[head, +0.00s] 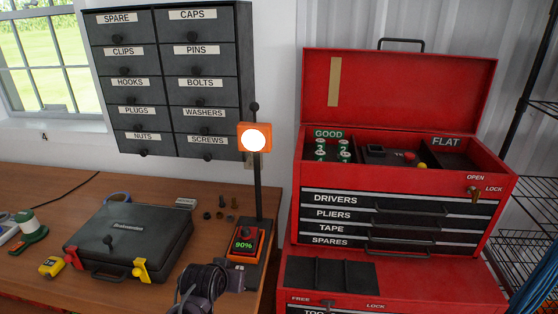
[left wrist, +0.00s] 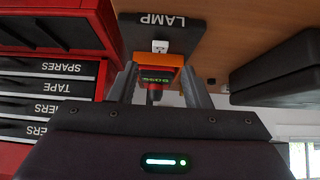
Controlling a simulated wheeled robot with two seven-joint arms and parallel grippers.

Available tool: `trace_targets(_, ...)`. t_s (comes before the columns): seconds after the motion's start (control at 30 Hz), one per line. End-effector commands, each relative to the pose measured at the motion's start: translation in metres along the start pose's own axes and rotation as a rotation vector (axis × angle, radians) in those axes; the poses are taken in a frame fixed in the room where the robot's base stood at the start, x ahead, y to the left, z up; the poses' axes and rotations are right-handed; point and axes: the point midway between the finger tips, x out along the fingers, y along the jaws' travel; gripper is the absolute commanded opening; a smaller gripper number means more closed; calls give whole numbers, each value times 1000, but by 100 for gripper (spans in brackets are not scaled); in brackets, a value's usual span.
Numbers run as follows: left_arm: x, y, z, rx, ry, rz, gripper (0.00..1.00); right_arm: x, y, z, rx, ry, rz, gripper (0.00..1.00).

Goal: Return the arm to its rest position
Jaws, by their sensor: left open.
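My left gripper (head: 232,280) is low in the head view, in front of the lamp base (head: 264,268) at the bench's right edge. In the left wrist view, which is upside down, its two fingers (left wrist: 158,88) stand apart, with the orange and red battery (left wrist: 157,80) showing between or beyond them. Whether they touch it I cannot tell. The battery (head: 246,243) sits upright on the lamp base and its display reads 90%. The orange lamp head (head: 254,137) glows white on its black post. My right gripper is in neither view.
A labelled drawer cabinet (head: 178,80) hangs behind. The air above the bench front is clear.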

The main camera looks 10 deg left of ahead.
Motion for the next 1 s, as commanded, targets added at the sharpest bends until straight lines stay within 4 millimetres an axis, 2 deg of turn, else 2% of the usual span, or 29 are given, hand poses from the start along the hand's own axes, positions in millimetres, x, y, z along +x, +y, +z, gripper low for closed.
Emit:
trace_targets(0.07, -10, -1, 21, 8, -38, 3, 44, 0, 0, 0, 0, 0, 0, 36)
trace_targets(0.2, -43, -2, 73, 35, -142, 13, 44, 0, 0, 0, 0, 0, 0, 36)
trace_targets(0.3, -68, -3, 103, 56, -209, 20, 44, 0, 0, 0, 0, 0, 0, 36)
trace_targets(0.5, -110, -4, 143, 88, -308, 27, 44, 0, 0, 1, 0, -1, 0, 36)
trace_targets(0.83, -167, -6, 183, 131, -427, 35, 44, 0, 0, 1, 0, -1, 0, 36)
trace_targets(1.0, -128, -5, 203, 130, -440, 36, 44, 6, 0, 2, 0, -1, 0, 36)
